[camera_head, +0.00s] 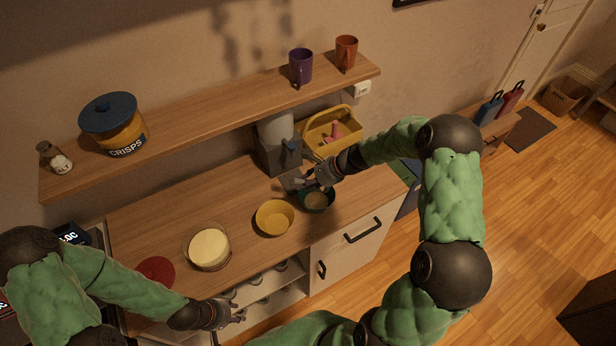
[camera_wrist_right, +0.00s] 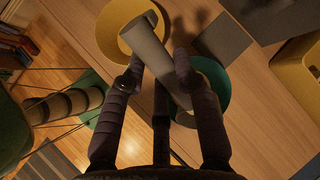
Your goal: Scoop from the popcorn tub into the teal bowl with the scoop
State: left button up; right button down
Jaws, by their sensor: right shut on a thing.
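The popcorn tub (camera_head: 190,261) is a clear round container with pale yellow contents, at the left of the counter. The teal bowl (camera_head: 330,203) stands near the counter's right end with something pale inside, and it also shows in the right wrist view (camera_wrist_right: 217,82). My right gripper (camera_head: 310,181) is over the teal bowl, shut on the scoop. The scoop's pale grey cylindrical part (camera_wrist_right: 150,48) is between the fingers, tilted over the bowls. My left gripper (camera_head: 238,315) is empty at the counter's front edge, its fingers looking apart.
A yellow bowl (camera_head: 275,217) stands between the tub and the teal bowl. A dark red disc (camera_head: 156,271) lies left of the tub. A grey appliance (camera_head: 275,145) and yellow basket (camera_head: 335,133) stand behind. A shelf (camera_head: 220,107) overhangs the back.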

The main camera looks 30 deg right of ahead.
aim_at(296, 183)
jog(key=shift+w+a+r+n+g+h+p, duration=0.15)
jog(key=shift+a+n+g+h+p, duration=0.35)
jog(key=shift+p, duration=3.15)
jog(key=shift+w+a+r+g+h+p, duration=0.2)
jog(key=shift+g+h+p, duration=0.55)
jog(key=shift+p, duration=2.9)
jog(key=shift+a+f+g, duration=0.25)
jog(key=shift+f+g, duration=0.15)
jog(key=shift+g, duration=0.05)
jog(key=shift+w+a+n+g+h, duration=0.25)
jog(key=shift+a+n+g+h, duration=0.15)
jog(key=shift+g+h, duration=0.4)
jog(key=shift+w+a+g+h+b, duration=0.25)
jog(key=shift+h+b, duration=0.2)
jog(key=shift+b, duration=0.25)
jog(key=shift+a+f+g+h+b, duration=0.1)
jog(key=shift+f+g+h+b, duration=0.15)
jog(key=shift+b, duration=0.2)
jog(key=shift+w+a+r+n+g+h+b, duration=0.15)
jog(key=shift+a+n+g+h+b, duration=0.2)
jog(key=shift+g+h+b, duration=0.5)
jog(key=shift+d+t, duration=0.1)
jog(key=shift+t, duration=0.15)
jog(key=shift+r, duration=0.1)
